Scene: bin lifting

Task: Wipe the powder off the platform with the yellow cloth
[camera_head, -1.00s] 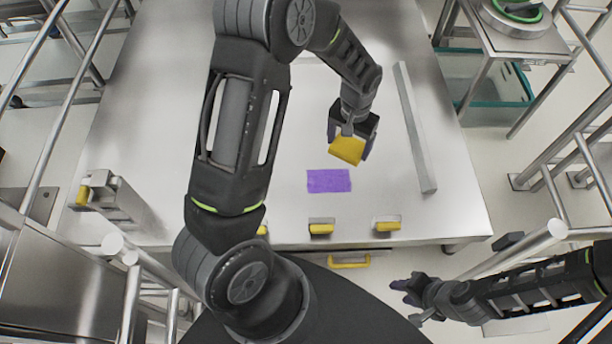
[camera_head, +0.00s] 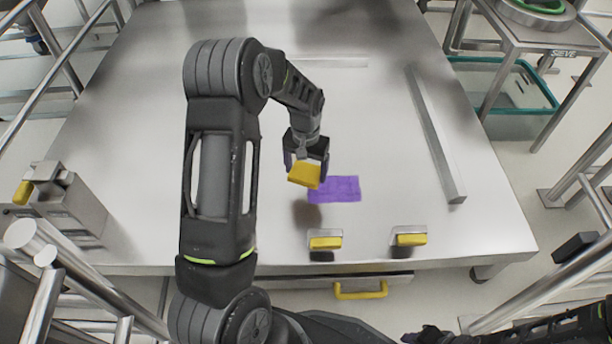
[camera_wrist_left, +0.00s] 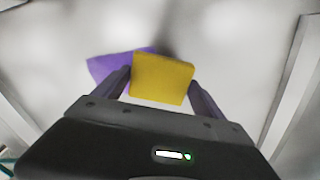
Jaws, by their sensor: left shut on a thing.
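The yellow cloth (camera_head: 303,175), a thick folded pad, is gripped by my left gripper (camera_head: 305,168). In the left wrist view it shows (camera_wrist_left: 161,78) between the two fingers. It appears to be held above the platform (camera_head: 390,150), with a dark shadow below it. A flat purple rectangular patch (camera_head: 338,190), apparently the powder, lies on the platform just right of the cloth. The patch also shows in the left wrist view (camera_wrist_left: 108,66), partly hidden behind the cloth. My right gripper (camera_head: 428,336) is cut off at the bottom edge; its jaw state is unclear.
A long metal bar (camera_head: 434,135) lies on the platform at the right. Two yellow-handled blocks (camera_head: 325,241) (camera_head: 411,238) sit along the front edge. A metal block (camera_head: 62,208) stands at the left. A sieve table (camera_head: 545,40) stands beyond the right edge.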

